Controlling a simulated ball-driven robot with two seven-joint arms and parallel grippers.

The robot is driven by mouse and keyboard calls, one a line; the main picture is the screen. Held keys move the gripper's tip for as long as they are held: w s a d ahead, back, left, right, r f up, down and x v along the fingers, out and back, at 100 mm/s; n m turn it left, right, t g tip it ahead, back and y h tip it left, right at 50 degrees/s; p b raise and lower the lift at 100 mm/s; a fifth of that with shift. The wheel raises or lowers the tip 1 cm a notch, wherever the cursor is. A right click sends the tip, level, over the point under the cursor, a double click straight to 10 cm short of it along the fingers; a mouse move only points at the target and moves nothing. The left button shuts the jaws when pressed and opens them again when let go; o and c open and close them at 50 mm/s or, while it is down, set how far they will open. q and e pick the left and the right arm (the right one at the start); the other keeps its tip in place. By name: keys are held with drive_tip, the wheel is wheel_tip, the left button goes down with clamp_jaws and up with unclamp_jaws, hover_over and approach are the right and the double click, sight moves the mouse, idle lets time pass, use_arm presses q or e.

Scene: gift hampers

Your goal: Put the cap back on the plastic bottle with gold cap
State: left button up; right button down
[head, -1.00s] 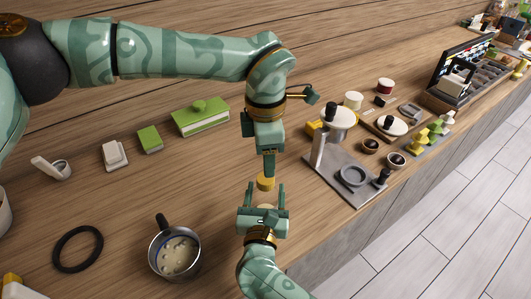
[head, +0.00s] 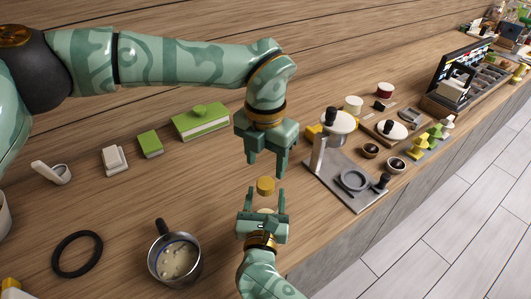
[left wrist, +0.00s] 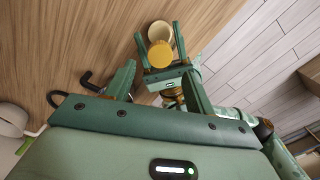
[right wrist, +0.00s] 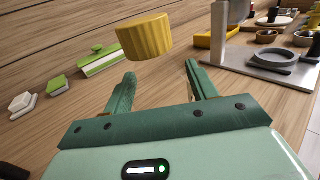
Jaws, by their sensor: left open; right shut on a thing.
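The gold cap (head: 265,186) sits upright just above my right gripper (head: 262,197), at the bottle's top end. It also shows in the left wrist view (left wrist: 160,54) and the right wrist view (right wrist: 145,37). The bottle's walls look clear and hard to make out; a pale part (left wrist: 160,32) shows between the right fingers. My right gripper is shut on the bottle. Whether the cap is fully seated cannot be told. My left gripper (head: 267,170) is open and empty, pointing down above the cap and apart from it.
A pot with pale contents (head: 177,262) and a black ring (head: 78,252) are on the wooden counter at left. A green butter dish (head: 201,123) stands behind. A grey stand (head: 340,180) is close on the right, near the counter's edge. Counter between pot and butter dish is clear.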

sight(266, 183)
use_arm(q)
wheel_tip(266, 183, down, 7)
drive_tip(key=shift+r, duration=0.2)
drive_tip(key=c, duration=1)
drive_tip(key=o, duration=1.2)
drive_tip(key=shift+c, duration=0.2)
